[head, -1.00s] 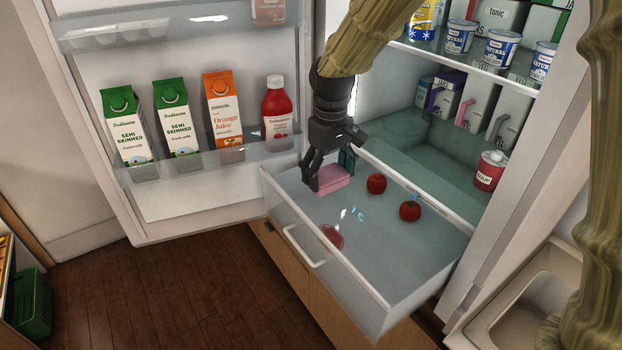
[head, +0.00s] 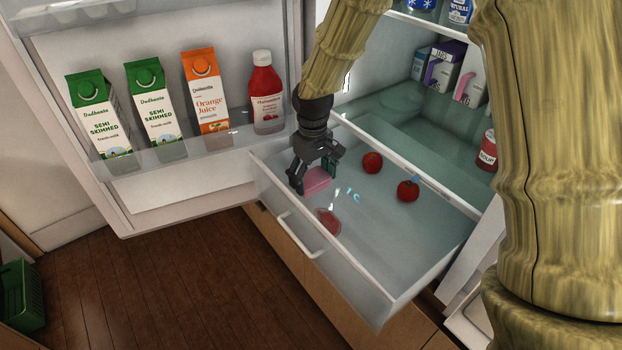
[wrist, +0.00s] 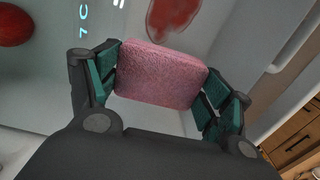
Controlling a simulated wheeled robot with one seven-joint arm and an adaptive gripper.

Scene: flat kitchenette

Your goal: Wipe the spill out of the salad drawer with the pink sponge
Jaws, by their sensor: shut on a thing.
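My gripper (head: 314,178) is shut on the pink sponge (head: 318,181) and holds it inside the left part of the open salad drawer (head: 400,285). In the wrist view the sponge (wrist: 160,75) sits between the green-padded fingers (wrist: 162,85). The red spill (head: 328,222) lies on the drawer floor near its front wall, to the right of and nearer than the sponge. The spill (wrist: 172,16) shows at the top of the wrist view, apart from the sponge. I cannot tell whether the sponge touches the floor.
Two tomatoes (head: 372,163) (head: 408,190) lie toward the back of the drawer. The open fridge door holds cartons (head: 207,95) and a red bottle (head: 266,95) at the left. A shelf edge (head: 420,170) runs above the drawer's back. The drawer's right part is clear.

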